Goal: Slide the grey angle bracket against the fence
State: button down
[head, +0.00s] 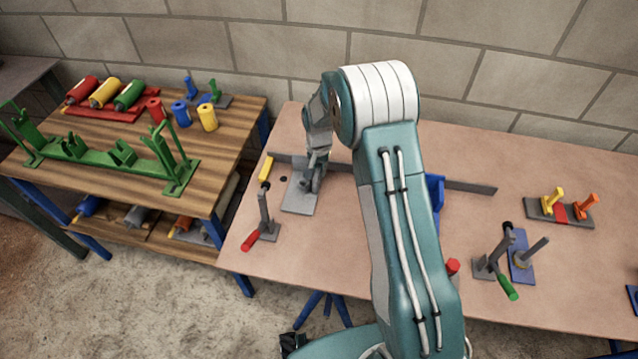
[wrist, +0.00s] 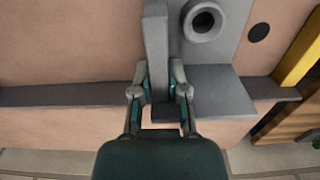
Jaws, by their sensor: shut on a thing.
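The grey angle bracket (head: 299,196) lies at the left part of the table, its base plate flat and a grey upright standing on it. In the wrist view the bracket (wrist: 215,85) shows its plate, the upright and a round boss with a hole. My gripper (head: 318,172) reaches down over it; in the wrist view my gripper (wrist: 161,78) is shut on the upright, one finger on each side. The fence (head: 460,185) is a long dark grey bar; it also crosses the wrist view (wrist: 60,95). The bracket overlaps the fence's line in the wrist view; I cannot tell whether they touch.
A toggle clamp with a red handle (head: 262,225) stands just in front of the bracket, and a yellow block (head: 266,168) lies to its left. A green-handled clamp (head: 495,265) stands at the right. A blue part (head: 434,195) is partly hidden behind my arm.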

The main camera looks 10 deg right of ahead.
aim_at(297, 155)
jog(key=shift+w+a+f, duration=0.1)
jog(key=shift+w+a, duration=0.15)
jog(key=shift+a, duration=0.5)
jog(key=shift+w+a, duration=0.25)
jog(key=shift+a, duration=0.5)
jog(key=shift+w+a+f, duration=0.1)
jog(key=shift+w+a, duration=0.15)
jog(key=shift+a, duration=0.5)
jog(key=shift+w+d, duration=0.1)
jog(key=shift+w+d, duration=0.35)
jog(key=shift+w, duration=0.55)
jog(key=shift+w+a+r, duration=0.1)
jog(key=shift+a, duration=0.05)
jog(key=shift+w+a, duration=0.3)
jog(key=shift+a, duration=0.45)
jog(key=c, duration=0.6)
grip_release()
jog(key=shift+o, duration=0.2)
